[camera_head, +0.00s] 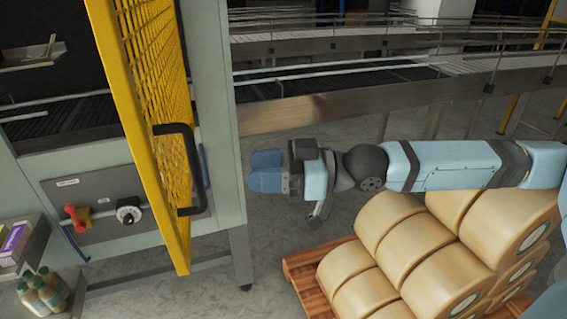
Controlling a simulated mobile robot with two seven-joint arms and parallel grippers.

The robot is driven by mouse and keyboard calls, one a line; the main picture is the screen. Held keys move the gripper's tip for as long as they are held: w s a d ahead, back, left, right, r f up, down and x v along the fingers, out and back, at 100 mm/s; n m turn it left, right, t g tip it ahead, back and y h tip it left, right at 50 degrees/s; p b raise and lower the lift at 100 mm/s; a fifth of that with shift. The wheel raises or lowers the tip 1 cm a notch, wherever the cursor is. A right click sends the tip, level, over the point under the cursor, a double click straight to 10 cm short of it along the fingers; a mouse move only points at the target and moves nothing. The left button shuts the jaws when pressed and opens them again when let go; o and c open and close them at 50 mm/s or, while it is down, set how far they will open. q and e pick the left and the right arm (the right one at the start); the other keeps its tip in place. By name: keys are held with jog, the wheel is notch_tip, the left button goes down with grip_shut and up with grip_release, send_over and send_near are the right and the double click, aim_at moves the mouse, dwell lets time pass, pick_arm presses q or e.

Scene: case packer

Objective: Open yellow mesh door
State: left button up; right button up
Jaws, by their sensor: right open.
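The yellow mesh door (155,95) stands swung partly out from the grey machine cabinet at the left, seen at a steep angle. Its black handle (192,168) is on the door's right side, near its lower part. My right gripper (258,172) is to the right of the handle, pointing left, with a gap between them. It is open and holds nothing. My right arm reaches in from the right edge. My left gripper does not show.
A control panel (95,195) with a red lever and a knob is left of the door. Bottles (42,290) stand at the lower left. Large tan rolls (400,250) are stacked on a wooden pallet (312,278) below my arm. Conveyors (340,100) run behind.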

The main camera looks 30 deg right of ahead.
jog(key=p+v, duration=0.2)
jog(key=v, duration=0.1)
jog(key=shift+s+d+p, duration=0.1)
jog(key=shift+d+p, duration=0.05)
jog(key=shift+p, duration=0.2)
dwell(0.4)
